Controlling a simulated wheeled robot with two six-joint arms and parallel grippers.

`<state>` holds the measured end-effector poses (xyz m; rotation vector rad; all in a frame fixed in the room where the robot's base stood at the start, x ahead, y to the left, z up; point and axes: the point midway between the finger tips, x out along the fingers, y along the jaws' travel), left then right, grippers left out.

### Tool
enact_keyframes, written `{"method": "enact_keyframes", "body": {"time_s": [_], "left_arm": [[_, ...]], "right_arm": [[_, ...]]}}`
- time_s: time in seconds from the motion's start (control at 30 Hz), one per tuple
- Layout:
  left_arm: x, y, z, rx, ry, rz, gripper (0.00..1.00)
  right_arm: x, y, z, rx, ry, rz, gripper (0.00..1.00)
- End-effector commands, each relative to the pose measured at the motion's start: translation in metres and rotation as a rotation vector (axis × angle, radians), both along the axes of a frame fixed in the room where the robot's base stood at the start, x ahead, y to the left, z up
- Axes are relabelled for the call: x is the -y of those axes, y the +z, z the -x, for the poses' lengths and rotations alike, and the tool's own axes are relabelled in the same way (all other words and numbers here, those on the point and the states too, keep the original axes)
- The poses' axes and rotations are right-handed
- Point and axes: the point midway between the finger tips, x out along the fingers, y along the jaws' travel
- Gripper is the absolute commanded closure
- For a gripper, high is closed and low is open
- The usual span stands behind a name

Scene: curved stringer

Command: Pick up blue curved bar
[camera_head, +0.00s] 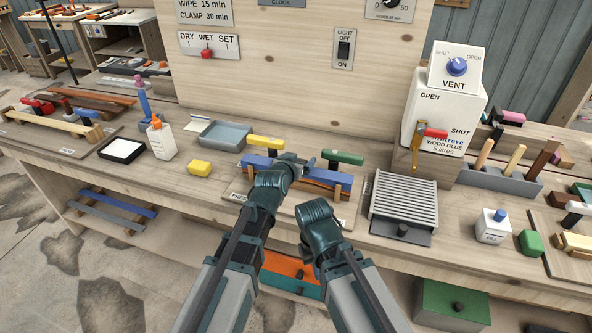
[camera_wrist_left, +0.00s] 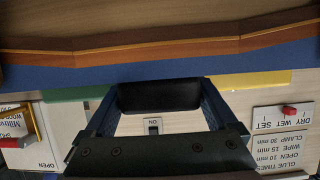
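The blue curved bar (camera_head: 340,179) lies along the workbench, in front of the yellow and green clamp handles. My left arm hides its middle in the head view. In the left wrist view the blue bar (camera_wrist_left: 60,76) is a long strip next to a brown and orange curved piece (camera_wrist_left: 150,45), which also shows in the head view (camera_head: 325,188). My left gripper (camera_head: 298,163) is at the bar's middle, with a gap between its fingers (camera_wrist_left: 160,122) and no bar in it. My right gripper (camera_head: 312,213) is low, in front of the bench, its fingers hidden.
A ribbed grey rack (camera_head: 405,200) and a glue container (camera_head: 440,125) stand to the right. Another blue strip (camera_head: 118,202) lies on a lower shelf.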

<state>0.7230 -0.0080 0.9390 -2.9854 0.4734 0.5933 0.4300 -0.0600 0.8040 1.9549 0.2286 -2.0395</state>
Motion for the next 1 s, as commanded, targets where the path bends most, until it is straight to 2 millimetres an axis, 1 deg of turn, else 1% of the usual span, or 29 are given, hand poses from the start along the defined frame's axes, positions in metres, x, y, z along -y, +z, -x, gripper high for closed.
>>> {"method": "enact_keyframes", "body": {"time_s": [0.03,0.17,0.2,0.27,0.3,0.37,0.4,0.77,1.0], "left_arm": [[0.0,0.0,0.0,0.0,0.0,0.0,0.2],[0.0,0.0,0.0,0.0,0.0,0.0,0.43],[0.0,0.0,0.0,0.0,0.0,0.0,0.5],[0.0,0.0,0.0,0.0,0.0,0.0,0.61],[0.0,0.0,0.0,0.0,0.0,0.0,0.68],[0.0,0.0,0.0,0.0,0.0,0.0,0.79],[0.0,0.0,0.0,0.001,0.0,0.0,0.82],[0.0,0.002,0.0,0.0,0.0,0.0,0.82],[0.0,0.013,0.0,0.001,0.001,0.0,0.82]], "right_arm": [[0.0,0.0,0.0,0.0,0.0,0.0,1.0],[0.0,0.0,0.0,0.0,0.0,0.0,1.0],[0.0,0.0,0.0,0.0,0.0,0.0,1.0],[0.0,0.0,0.0,0.0,0.0,0.0,1.0],[0.0,0.0,0.0,0.0,0.0,0.0,1.0],[0.0,0.0,0.0,0.0,0.0,0.0,1.0],[0.0,0.0,0.0,0.0,0.0,0.0,1.0],[0.0,0.002,0.0,0.0,0.0,0.0,1.0],[0.0,0.013,0.0,0.0,0.0,0.0,1.0]]}}
